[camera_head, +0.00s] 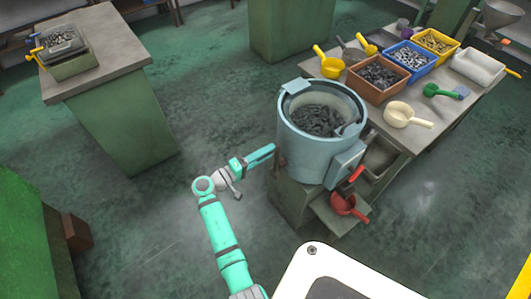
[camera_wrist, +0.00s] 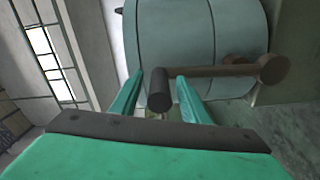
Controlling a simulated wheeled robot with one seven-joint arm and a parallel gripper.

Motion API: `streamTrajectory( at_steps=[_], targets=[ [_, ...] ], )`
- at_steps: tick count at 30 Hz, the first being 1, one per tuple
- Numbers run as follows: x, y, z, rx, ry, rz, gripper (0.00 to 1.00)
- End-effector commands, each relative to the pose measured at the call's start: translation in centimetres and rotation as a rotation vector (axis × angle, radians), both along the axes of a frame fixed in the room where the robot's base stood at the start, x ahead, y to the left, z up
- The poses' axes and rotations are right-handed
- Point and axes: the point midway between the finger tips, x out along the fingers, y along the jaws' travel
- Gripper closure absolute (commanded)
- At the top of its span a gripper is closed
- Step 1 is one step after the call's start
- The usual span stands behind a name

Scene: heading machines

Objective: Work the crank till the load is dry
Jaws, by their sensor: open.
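The light-blue drum machine (camera_head: 297,148) stands right of centre in the head view, with a dark load of small pieces (camera_head: 320,120) in its open top. In the wrist view the drum's side (camera_wrist: 195,40) fills the upper middle. The crank shows there as a brown arm (camera_wrist: 215,71) with a round hub at right and a dark handle (camera_wrist: 159,92) at left. My gripper (camera_wrist: 160,75) is open, with one finger on each side of the handle; I cannot tell whether either touches it. In the head view my gripper (camera_head: 272,149) is at the drum's left side, where the crank is not clearly visible.
A red scoop (camera_head: 345,205) is below the drum's front. The table (camera_head: 445,125) at right holds a brown bin (camera_head: 376,78), a blue bin, a yellow bin and several scoops. A green bench (camera_head: 120,120) at left bears a small machine. The floor between is clear.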

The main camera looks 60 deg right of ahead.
Motion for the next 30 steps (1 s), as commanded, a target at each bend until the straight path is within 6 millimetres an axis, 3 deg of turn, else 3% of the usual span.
streamTrajectory(
  at_steps=[5, 18, 30],
  targets=[
    [0.8, 1.8, 0.0, 0.0, 0.0, 0.003, 0.58],
    [3.8, 8.6, 0.0, 0.0, 0.0, 0.003, 0.58],
    [4.2, 9.8, 0.0, 0.0, 0.0, 0.0, 0.58]
  ],
)
